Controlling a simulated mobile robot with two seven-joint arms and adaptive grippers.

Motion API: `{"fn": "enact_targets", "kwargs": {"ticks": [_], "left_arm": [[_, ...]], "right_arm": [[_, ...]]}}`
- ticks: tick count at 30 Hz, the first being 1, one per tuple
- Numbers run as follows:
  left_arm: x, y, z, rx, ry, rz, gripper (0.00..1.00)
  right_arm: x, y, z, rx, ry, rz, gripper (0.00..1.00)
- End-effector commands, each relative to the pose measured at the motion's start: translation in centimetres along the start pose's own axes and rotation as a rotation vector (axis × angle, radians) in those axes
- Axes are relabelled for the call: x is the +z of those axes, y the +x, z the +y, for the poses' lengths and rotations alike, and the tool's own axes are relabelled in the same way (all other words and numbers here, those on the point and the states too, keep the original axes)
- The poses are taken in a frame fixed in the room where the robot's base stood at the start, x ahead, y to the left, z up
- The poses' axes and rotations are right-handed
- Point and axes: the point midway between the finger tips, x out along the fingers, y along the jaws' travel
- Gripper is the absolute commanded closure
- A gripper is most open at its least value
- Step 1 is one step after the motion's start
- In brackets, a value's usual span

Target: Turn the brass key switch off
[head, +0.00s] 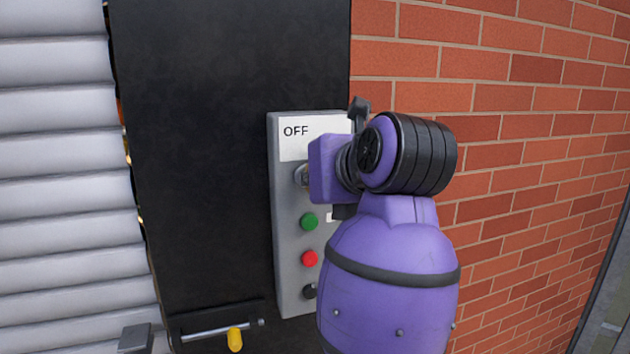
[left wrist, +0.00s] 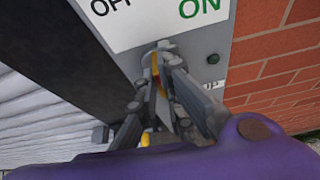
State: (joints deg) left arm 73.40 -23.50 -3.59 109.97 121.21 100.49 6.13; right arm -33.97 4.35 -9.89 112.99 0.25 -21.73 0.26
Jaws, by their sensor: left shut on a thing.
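A grey control box (head: 288,240) is fixed to a dark panel, with a white label (head: 300,150) reading OFF at its top. The left wrist view shows OFF at the left and ON in green at the right of the label (left wrist: 150,18). The brass key switch (left wrist: 155,68) sits just below the label, partly covered by the fingers. My left gripper (left wrist: 164,85) is shut on the key. In the head view my purple wrist hides the fingers and most of the key switch. I cannot tell the key's exact angle. My right gripper is in neither view.
Below the switch are green (head: 309,221), red (head: 309,258) and black (head: 309,291) buttons. A brick wall (head: 540,120) stands to the right and a ribbed grey surface (head: 60,180) to the left.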

Motion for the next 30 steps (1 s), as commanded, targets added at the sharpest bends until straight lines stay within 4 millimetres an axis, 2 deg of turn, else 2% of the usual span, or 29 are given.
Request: {"fn": "enact_targets", "kwargs": {"ticks": [9,24,25,27,28,30], "left_arm": [[0.00,0.00,0.05,-0.038,-0.092,-0.001,1.00],[0.03,-0.02,0.07,-0.044,-0.106,-0.001,1.00],[0.03,-0.02,0.07,-0.044,-0.106,-0.001,0.89],[0.03,-0.02,0.07,-0.044,-0.105,-0.001,0.80],[0.03,-0.02,0.07,-0.044,-0.105,-0.001,0.76],[0.02,-0.01,0.07,-0.043,-0.105,-0.001,0.74]], "right_arm": [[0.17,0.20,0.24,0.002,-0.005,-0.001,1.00],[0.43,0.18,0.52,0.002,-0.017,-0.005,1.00],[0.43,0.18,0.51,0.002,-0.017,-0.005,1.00],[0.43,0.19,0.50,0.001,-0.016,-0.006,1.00],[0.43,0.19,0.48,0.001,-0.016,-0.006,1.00],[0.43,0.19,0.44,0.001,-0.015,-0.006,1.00]]}}
